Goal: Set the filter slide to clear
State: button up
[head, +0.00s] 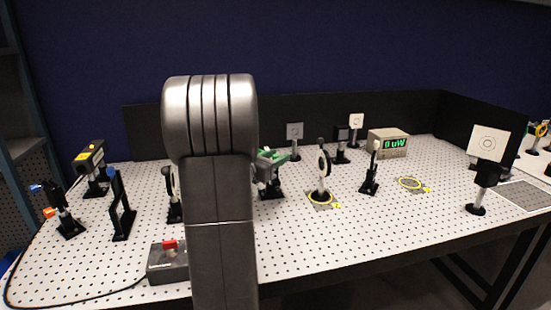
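A green-topped device on a black post and base (270,172) stands just right of my arm, and its left side is hidden by the arm. It may be the filter slide, but its setting is too small to read. My arm's large grey links stand upright in the left middle of the head view and block what lies behind them. My gripper does not show.
A power meter (388,143) reading "0 uW" stands at the back right. A grey box with a red switch (168,262) sits at the front left. Mounted optics, including a round one (323,163), stand on the perforated white table (350,230). The front middle is clear.

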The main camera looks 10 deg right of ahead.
jog(key=b+v, duration=0.1)
jog(key=v, duration=1.3)
jog(key=shift+d, duration=0.1)
jog(key=p+x, duration=0.1)
jog(key=x, duration=1.2)
jog(key=shift+w+d, duration=0.2)
jog(key=shift+d, duration=0.1)
jog(key=shift+s, duration=0.1)
jog(key=shift+f, duration=0.1)
